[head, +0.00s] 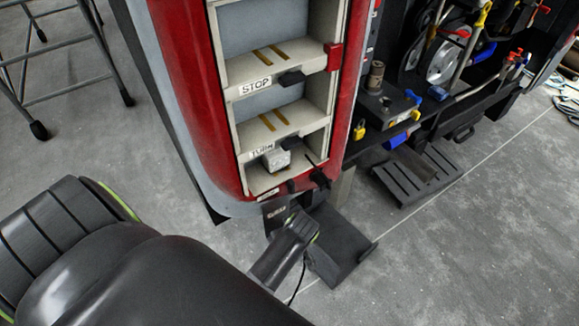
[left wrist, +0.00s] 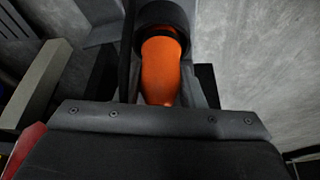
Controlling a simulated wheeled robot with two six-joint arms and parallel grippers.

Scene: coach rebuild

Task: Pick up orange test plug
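The orange test plug (left wrist: 163,72) shows in the left wrist view, just beyond the palm of my left gripper (left wrist: 165,88). It is a rounded orange body with a wide black collar (left wrist: 163,14) at its far end. Dark finger-like parts lie on both sides of it; I cannot tell if they touch it. In the head view my left arm comes in from the lower left, and its wrist (head: 284,250) is low beside the red coach end. The fingers and plug cannot be made out there. My right gripper is not in view.
The red coach panel (head: 180,75) has open pale compartments labelled STOP and TURN, with a small pale block (head: 276,160) in the lowest. A dark flat step (head: 340,245) is beside my wrist. A slatted step (head: 418,175) and equipment stand right. Grey floor is open lower right.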

